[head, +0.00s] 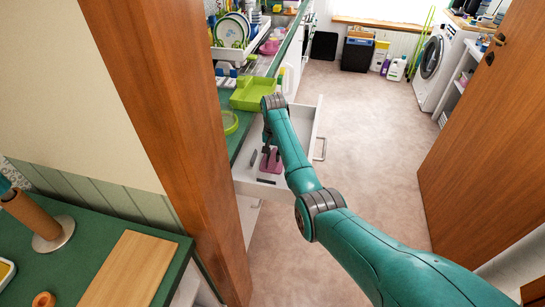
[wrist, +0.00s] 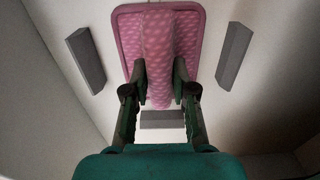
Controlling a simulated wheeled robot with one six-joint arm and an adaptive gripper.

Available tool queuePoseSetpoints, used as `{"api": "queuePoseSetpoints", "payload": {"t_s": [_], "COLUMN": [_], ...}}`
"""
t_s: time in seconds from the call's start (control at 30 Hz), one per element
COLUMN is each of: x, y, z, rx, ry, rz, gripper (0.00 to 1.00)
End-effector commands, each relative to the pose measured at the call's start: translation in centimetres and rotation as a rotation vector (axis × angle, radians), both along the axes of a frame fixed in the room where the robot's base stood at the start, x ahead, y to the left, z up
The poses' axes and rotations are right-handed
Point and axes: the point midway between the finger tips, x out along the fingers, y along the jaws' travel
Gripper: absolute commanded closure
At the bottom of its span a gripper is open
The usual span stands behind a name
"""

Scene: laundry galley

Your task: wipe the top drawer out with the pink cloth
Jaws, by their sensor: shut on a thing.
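The pink cloth (wrist: 191,38) has a pale spotted pattern, and a raised fold of it is pinched between the fingers of my gripper (wrist: 160,88). In the head view the cloth (head: 270,160) shows small and low inside the open white top drawer (head: 305,130). My gripper (head: 268,146) points down into the drawer and is shut on the cloth. The wrist view shows the cloth against the pale drawer floor; I cannot tell whether it touches it. The drawer handle (head: 320,149) is on its right side.
Grey blocks lie in the drawer: one left of the cloth (wrist: 85,58), one right (wrist: 234,55), one below (wrist: 162,119). A wooden door frame (head: 185,120) is close on the left. The floor (head: 365,150) is clear.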

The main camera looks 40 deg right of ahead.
Motion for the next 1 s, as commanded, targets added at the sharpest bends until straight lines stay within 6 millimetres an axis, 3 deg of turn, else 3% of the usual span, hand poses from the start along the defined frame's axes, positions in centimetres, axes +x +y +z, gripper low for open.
{"api": "queuePoseSetpoints", "payload": {"t_s": [0.6, 1.0], "x": [1.9, 1.1], "y": [-2.6, -1.5], "z": [-0.1, 0.0], "rx": [0.0, 0.0], "ry": [0.004, 0.003], "rz": [-0.001, 0.0], "gripper": [1.0, 1.0]}}
